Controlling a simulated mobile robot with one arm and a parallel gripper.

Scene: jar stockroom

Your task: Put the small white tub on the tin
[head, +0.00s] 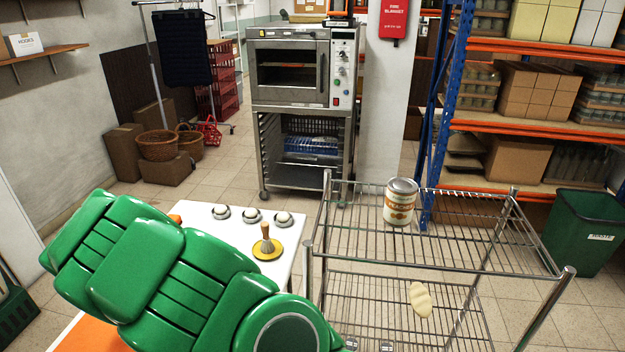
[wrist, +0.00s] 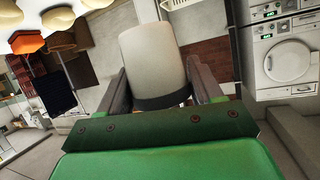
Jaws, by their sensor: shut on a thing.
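The tin (head: 400,203) is cream with an orange label and a grey top. It stands upright on the top shelf of a wire rack, near its back edge, with nothing on it. In the wrist view, my gripper (wrist: 158,80) is shut on the small white tub (wrist: 152,58), which has a dark band at the end nearest the palm. The tub sits between both fingers. In the head view my green arm fills the lower left; the gripper and tub do not show there, so their distance from the tin cannot be told.
The wire rack (head: 470,262) has upright corner posts and a mostly bare top shelf; a pale oval object (head: 420,299) lies lower down. A white table (head: 283,224) holds white round items on grey dishes and a yellow disc with a brush-like top (head: 267,247). An oven (head: 290,70) stands behind.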

